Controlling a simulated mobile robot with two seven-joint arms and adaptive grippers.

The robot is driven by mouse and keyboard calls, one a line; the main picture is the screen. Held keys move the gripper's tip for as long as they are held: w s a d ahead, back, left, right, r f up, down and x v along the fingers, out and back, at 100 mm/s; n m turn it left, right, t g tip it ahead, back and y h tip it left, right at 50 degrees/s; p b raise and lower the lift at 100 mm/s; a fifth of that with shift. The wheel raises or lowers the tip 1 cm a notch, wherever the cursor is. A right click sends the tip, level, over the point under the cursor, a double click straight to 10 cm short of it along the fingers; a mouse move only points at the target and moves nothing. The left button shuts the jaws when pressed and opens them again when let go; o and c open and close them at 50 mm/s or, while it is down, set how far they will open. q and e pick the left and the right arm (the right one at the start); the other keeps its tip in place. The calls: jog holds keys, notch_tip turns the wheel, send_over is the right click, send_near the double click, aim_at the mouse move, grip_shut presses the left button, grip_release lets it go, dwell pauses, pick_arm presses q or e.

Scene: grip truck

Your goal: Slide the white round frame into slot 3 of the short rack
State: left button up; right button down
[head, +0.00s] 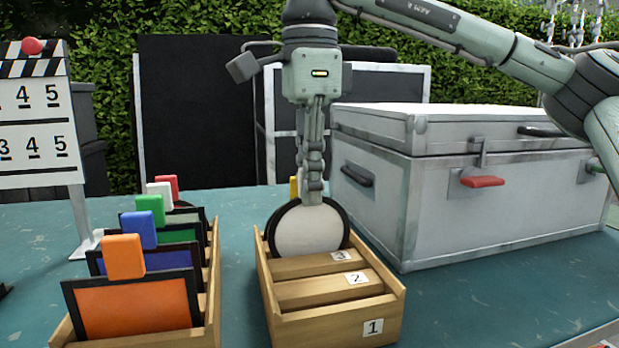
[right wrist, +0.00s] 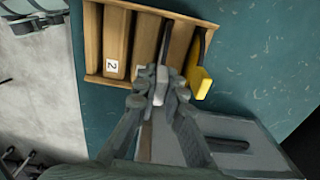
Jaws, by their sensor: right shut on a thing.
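The white round frame (head: 308,231) has a black rim and stands upright at the short wooden rack (head: 340,326). Its lower edge is hidden behind the rack's bar labelled 3, so I cannot tell how deep it sits. My right gripper (head: 312,197) points down and is shut on its top. In the right wrist view the gripper (right wrist: 160,95) is shut on a pale tab (right wrist: 161,83) over the rack (right wrist: 92,42). A yellow-tabbed frame (right wrist: 202,82) stands in the rack just beyond; its tab (head: 293,187) peeks out behind the round frame. My left gripper is not in view.
A longer wooden rack (head: 213,300) at left holds several frames with coloured tabs, the orange one (head: 124,257) nearest. A grey metal case (head: 470,205) stands close on the right. A clapperboard (head: 35,120) stands at far left. The bars labelled 2 and 1 face clear space.

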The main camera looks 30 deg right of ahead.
jog(key=shift+f+b, duration=0.7)
jog(key=shift+f, duration=0.4)
jog(key=c, duration=1.6)
grip_release()
jog(key=shift+o, duration=0.2)
jog(key=shift+r, duration=0.1)
notch_tip(320, 180, up, 12)
jog(key=shift+f, duration=0.1)
